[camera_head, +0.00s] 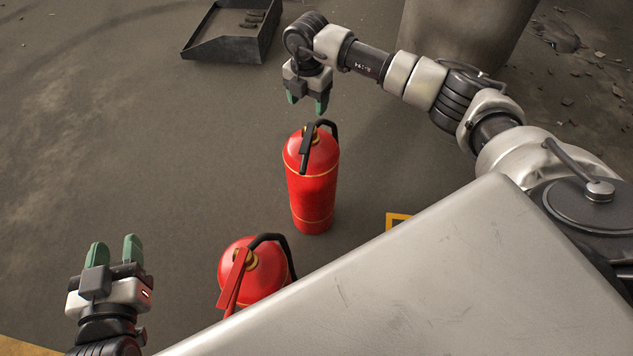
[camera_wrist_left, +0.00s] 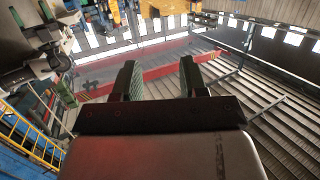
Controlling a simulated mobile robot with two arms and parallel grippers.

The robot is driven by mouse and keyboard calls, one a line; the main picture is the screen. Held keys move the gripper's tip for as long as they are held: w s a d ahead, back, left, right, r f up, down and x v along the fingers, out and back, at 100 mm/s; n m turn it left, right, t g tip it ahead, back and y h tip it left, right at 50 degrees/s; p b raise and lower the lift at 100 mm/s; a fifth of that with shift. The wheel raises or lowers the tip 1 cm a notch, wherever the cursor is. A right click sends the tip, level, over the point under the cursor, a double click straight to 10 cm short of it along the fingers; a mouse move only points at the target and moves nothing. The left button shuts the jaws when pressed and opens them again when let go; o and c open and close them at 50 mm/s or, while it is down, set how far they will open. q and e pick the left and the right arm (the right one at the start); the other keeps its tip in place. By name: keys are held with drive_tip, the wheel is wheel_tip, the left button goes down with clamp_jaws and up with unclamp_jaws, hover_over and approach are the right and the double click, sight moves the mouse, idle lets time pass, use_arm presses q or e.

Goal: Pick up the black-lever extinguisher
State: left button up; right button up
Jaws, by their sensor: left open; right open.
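The black-lever extinguisher (camera_head: 312,190) stands upright on the floor near the middle of the head view. It is red with a black lever and a black hose at its top. A second extinguisher (camera_head: 258,277) with a red lever stands nearer, its lower part hidden by my body. My right gripper (camera_head: 307,100) is open, pointing down just above and behind the black lever, apart from it. My left gripper (camera_head: 114,250) is open and empty at the lower left, away from both extinguishers. In the left wrist view its fingers (camera_wrist_left: 160,80) are apart with nothing between them.
A dark open tray (camera_head: 234,45) lies on the floor at the back, holding small dark pieces. A large grey cylindrical object (camera_head: 465,30) stands at the back right, with rubble (camera_head: 560,38) beside it. The floor to the left is clear. Yellow markings show on the floor.

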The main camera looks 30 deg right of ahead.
sight(311, 125)
wheel_tip(311, 125, down, 5)
drive_tip(key=shift+d+r+b, duration=0.1)
drive_tip(key=shift+r+b, duration=0.1)
drive_tip(key=shift+b, duration=0.5)
drive_tip(key=shift+s+f+b, duration=0.15)
drive_tip(key=shift+f+b, duration=0.2)
drive_tip(key=shift+f, duration=0.55)
drive_tip(key=f, duration=0.1)
drive_tip(key=f+b, duration=0.1)
drive_tip(key=f, duration=0.1)
drive_tip(key=shift+s+f+b, duration=0.25)
drive_tip(key=shift+f+b, duration=0.05)
drive_tip(key=shift+f, duration=0.3)
use_arm(q)
wheel_tip(311, 125, up, 10)
drive_tip(key=s+d+t+h, duration=0.1)
drive_tip(key=s+t+h, duration=0.1)
drive_tip(key=t, duration=0.8)
drive_tip(key=shift+s+r+h, duration=0.25)
drive_tip(key=shift+s+h, duration=0.15)
drive_tip(key=shift+h, duration=0.5)
drive_tip(key=shift+d, duration=0.1)
use_arm(e)
clamp_jaws()
